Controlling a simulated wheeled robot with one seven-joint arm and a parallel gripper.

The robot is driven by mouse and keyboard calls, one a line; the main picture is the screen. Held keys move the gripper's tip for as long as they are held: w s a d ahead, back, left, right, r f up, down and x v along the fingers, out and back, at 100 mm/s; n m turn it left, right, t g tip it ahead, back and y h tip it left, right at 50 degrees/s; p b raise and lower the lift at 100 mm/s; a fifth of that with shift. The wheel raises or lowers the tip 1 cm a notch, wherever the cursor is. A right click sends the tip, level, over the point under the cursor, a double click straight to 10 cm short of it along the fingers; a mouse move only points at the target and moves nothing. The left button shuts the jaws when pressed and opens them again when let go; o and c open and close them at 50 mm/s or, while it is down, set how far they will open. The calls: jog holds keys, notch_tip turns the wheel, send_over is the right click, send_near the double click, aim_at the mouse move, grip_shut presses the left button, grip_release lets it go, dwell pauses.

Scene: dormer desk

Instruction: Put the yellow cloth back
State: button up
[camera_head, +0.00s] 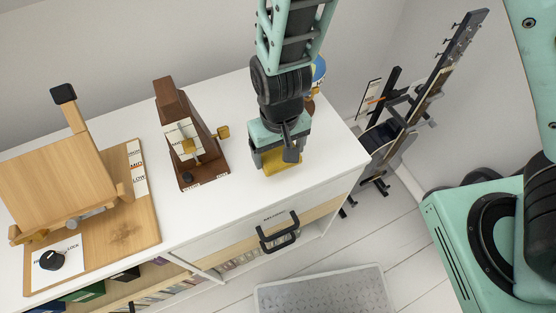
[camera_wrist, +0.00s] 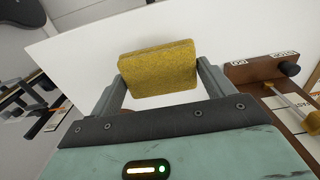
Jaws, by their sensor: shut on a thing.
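The yellow cloth (camera_wrist: 158,70) is a folded, thick rectangular pad. My gripper (camera_wrist: 160,82) is shut on it, one finger at each side edge, in the wrist view. In the head view the yellow cloth (camera_head: 283,162) shows under my gripper (camera_head: 278,158), over the right part of the white desk top. I cannot tell whether the cloth touches the desk top. The gripper body hides part of it.
A brown wooden device (camera_head: 188,135) stands just left of my gripper. A wooden board with a tilted box (camera_head: 60,180) is further left. A globe (camera_head: 319,68) is partly hidden behind my arm. The white desk top (camera_head: 335,150) is clear at its right end. A drawer handle (camera_head: 278,232) sticks out in front.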

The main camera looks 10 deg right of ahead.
aim_at(279, 163)
jog(key=shift+f, duration=2.5)
jog(key=shift+f, duration=0.1)
jog(key=o, duration=0.8)
notch_tip(279, 163, up, 12)
jog(key=shift+r+p, duration=0.2)
jog(key=shift+p, duration=0.25)
jog(key=s+d+r+n, duration=0.1)
jog(key=s+d+r, duration=0.1)
jog(key=s+r, duration=0.1)
jog(key=s+d+r+n, duration=0.2)
jog(key=s+d+r, duration=0.1)
jog(key=s+r, duration=0.1)
jog(key=s+d+r+n, duration=0.1)
jog(key=s+d+r, duration=0.2)
jog(key=s+r, duration=0.1)
jog(key=shift+s+d+r+n+y, duration=0.15)
jog(key=shift+r+n+y, duration=0.15)
jog(key=shift+r, duration=0.55)
